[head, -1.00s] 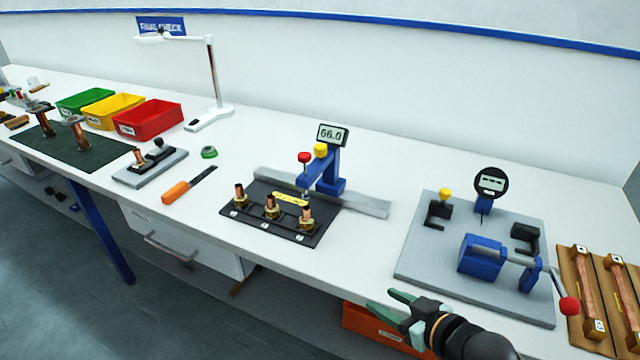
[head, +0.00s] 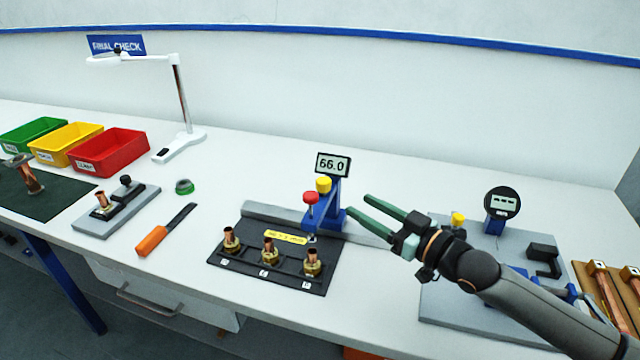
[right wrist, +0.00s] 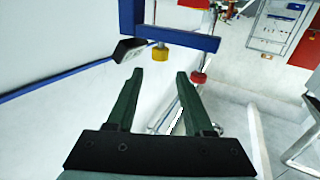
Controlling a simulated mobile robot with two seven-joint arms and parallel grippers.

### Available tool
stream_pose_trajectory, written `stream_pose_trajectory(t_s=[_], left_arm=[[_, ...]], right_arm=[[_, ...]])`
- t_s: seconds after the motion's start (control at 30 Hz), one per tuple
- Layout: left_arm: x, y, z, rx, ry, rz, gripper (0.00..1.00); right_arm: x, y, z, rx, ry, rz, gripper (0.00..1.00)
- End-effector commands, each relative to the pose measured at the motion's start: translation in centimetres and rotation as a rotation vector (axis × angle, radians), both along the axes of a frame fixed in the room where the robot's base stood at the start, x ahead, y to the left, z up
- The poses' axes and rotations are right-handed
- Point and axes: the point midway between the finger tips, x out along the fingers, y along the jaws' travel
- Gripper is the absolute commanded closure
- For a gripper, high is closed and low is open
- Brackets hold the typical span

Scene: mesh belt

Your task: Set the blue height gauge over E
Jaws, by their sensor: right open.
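The blue height gauge (head: 334,200) stands on a grey rail (head: 270,214) behind a black plate (head: 235,262). It has a display reading 66.0, a yellow knob (head: 323,184) and a red knob (head: 311,198). Three copper-and-brass pieces stand in a row on the plate, each with a small label that I cannot read surely, so E is not certain. My right gripper (head: 359,206) is open and empty, just right of the gauge. In the right wrist view the gauge's blue arm (right wrist: 180,40) lies beyond the open fingers. My left gripper is out of view.
A grey fixture plate (head: 445,305) with a round dial (head: 502,202) stands right, partly behind my right arm. An orange-handled tool (head: 152,241), a small clamp fixture (head: 115,215) and a red bin (head: 110,155) are left. The bench behind the gauge is clear.

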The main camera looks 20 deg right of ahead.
Motion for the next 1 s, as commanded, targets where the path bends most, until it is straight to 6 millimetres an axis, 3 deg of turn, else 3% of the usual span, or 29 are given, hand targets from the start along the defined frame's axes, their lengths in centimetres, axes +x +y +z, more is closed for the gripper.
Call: stream_pose_trajectory(t_s=[0.7,1.0], left_arm=[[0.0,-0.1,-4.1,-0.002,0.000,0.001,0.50],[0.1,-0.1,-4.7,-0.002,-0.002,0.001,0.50]], right_arm=[[8.3,4.7,-0.2,0.000,-0.001,0.002,0.48],[9.9,5.6,-0.1,-0.002,0.001,0.002,0.48]])
